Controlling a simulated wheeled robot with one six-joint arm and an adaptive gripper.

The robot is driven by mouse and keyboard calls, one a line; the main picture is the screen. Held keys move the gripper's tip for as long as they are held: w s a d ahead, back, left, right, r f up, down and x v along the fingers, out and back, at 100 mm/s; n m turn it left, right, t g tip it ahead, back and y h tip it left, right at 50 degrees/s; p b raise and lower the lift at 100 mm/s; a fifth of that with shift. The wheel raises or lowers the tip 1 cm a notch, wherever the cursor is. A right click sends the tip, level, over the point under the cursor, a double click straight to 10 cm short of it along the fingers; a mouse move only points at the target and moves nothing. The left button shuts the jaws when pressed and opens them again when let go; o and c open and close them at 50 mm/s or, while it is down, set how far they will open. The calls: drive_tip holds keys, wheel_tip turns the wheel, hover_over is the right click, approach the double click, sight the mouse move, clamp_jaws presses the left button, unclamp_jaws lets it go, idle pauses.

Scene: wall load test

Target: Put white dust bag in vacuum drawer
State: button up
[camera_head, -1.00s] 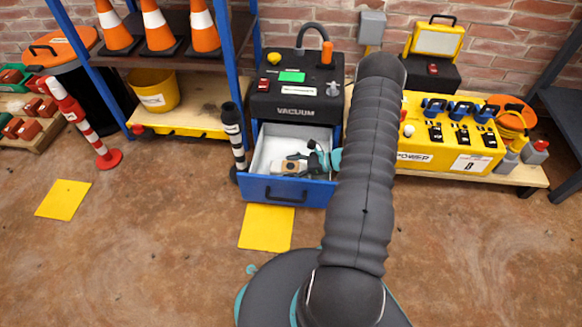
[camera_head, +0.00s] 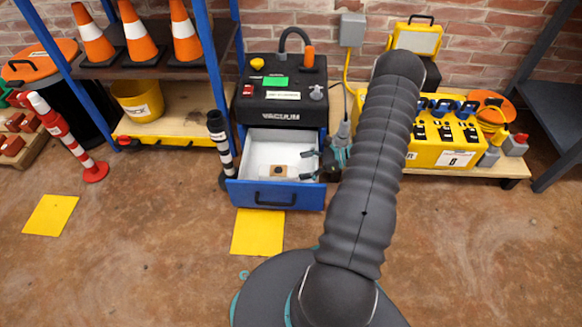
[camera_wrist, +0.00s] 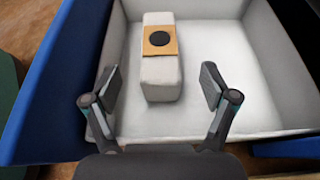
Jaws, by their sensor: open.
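The white dust bag (camera_wrist: 162,75), with a tan collar and a black round port, lies inside the open vacuum drawer (camera_wrist: 262,60). It also shows in the head view (camera_head: 277,170) on the drawer's white floor. The blue-fronted drawer (camera_head: 252,197) sticks out below the black vacuum unit (camera_head: 281,103). My gripper (camera_wrist: 158,88) is open, its two fingers apart on either side of the bag's near end in the wrist view. Nothing is held between the fingers.
A striped black post (camera_head: 221,145) stands beside the drawer's left side. A yellow power box (camera_head: 440,140) sits on the bench at right. A yellow floor mark (camera_head: 258,232) lies in front of the drawer.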

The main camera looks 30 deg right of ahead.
drive_tip(key=s+a+r+n+g+h, duration=0.15)
drive_tip(key=a+r+n, duration=0.3)
drive_tip(key=r, duration=0.45)
drive_tip(key=s+a+r+n+g+h, duration=0.1)
drive_tip(key=a+r+n+g, duration=0.3)
drive_tip(key=r, duration=0.5)
drive_tip(key=s+a+r+n+g+h, duration=0.1)
drive_tip(key=a+r+n+h, duration=0.1)
drive_tip(key=a+r+n, duration=0.5)
drive_tip(key=s+a+r+n+t+h, duration=0.2)
drive_tip(key=s+a+r+n+h, duration=0.1)
drive_tip(key=s+r, duration=0.5)
drive_tip(key=s+a+r+n+t+h, duration=0.2)
drive_tip(key=s+a+r+n+h, duration=0.1)
drive_tip(key=s+r+n, duration=0.3)
drive_tip(key=shift+s+a+r+h, duration=0.35)
drive_tip(key=shift+s+a+r, duration=0.25)
drive_tip(key=shift+s+r, duration=0.55)
drive_tip(key=shift+s+f+t, duration=0.15)
drive_tip(key=shift+t, duration=0.1)
